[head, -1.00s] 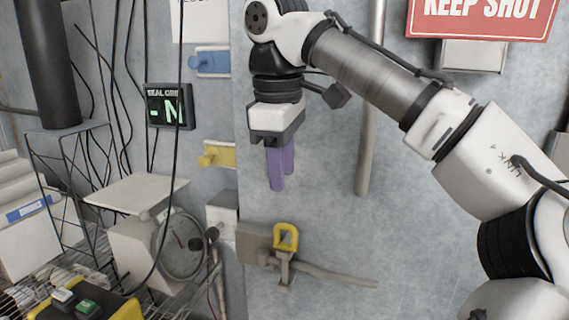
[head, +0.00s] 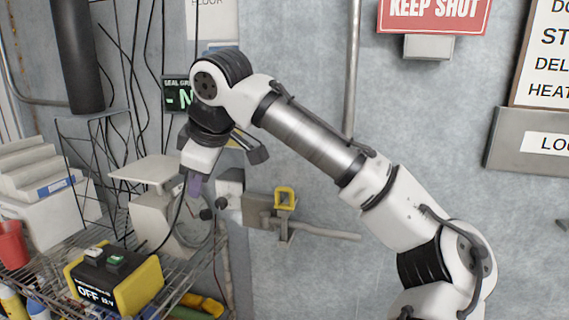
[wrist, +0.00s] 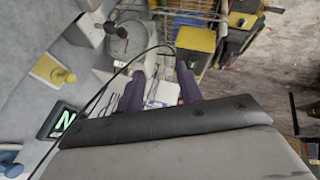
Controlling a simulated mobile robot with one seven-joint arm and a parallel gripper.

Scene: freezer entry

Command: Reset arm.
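My gripper (head: 193,186) hangs at the end of my arm in front of the dial scale in the head view. Only a short part of its purple fingers shows there. In the wrist view the two purple fingers (wrist: 160,88) stand apart with a gap between them, and I see nothing held in it. My arm is bent, its forearm crossing in front of the grey door panel.
The dial scale (head: 155,172) stands on a wire shelf (head: 200,270) with a yellow-black control box (head: 112,280). Black cables hang nearby.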

